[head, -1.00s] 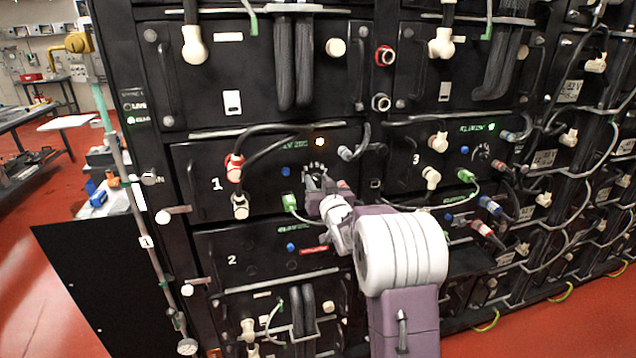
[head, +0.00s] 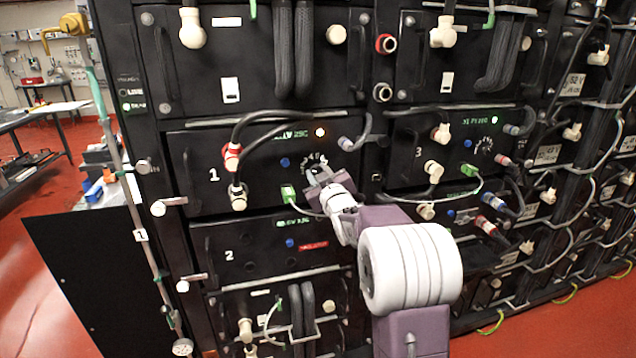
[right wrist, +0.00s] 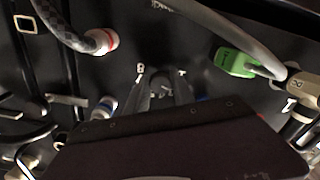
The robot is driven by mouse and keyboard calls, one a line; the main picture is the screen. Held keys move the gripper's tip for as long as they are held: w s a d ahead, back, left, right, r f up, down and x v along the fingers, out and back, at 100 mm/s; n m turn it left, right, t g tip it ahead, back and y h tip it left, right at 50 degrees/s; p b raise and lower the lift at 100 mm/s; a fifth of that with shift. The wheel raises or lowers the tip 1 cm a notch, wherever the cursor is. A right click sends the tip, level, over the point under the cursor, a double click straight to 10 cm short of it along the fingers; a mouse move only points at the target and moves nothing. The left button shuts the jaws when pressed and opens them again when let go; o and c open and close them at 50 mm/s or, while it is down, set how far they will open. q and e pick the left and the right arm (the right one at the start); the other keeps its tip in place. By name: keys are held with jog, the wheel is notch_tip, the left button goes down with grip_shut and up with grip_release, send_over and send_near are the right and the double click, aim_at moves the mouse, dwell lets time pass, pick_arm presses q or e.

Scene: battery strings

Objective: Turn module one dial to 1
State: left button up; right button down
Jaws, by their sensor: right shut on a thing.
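Module one (head: 260,190) is the black panel marked 1 at the upper left of the rack in the head view. Its dial has white marks in an arc (head: 313,160) and sits at the panel's right part. My right gripper (head: 320,174) is at the dial and covers most of it. In the right wrist view, the two fingers (right wrist: 162,90) are shut on the dial knob (right wrist: 161,84), one on each side. A white mark (right wrist: 140,68) shows beside the left finger. The dial's setting cannot be read. My left gripper is not in view.
A green connector (head: 288,193) with a cable sits left of the gripper, and a red-ringed plug (head: 232,156) is farther left. Module two (head: 260,255) is below. Module three (head: 450,150) is to the right.

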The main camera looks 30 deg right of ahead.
jog(key=n+b, duration=0.2)
jog(key=n, duration=0.1)
jog(key=shift+f+n+b, duration=0.2)
jog(key=shift+n+b, duration=0.1)
jog(key=shift+b, duration=0.05)
jog(key=shift+r+n+b, duration=0.15)
jog(key=shift+n+b, duration=0.9)
jog(key=shift+n, duration=0.35)
jog(key=c, duration=1.1)
grip_release()
jog(key=shift+s, duration=0.1)
jog(key=v, duration=0.9)
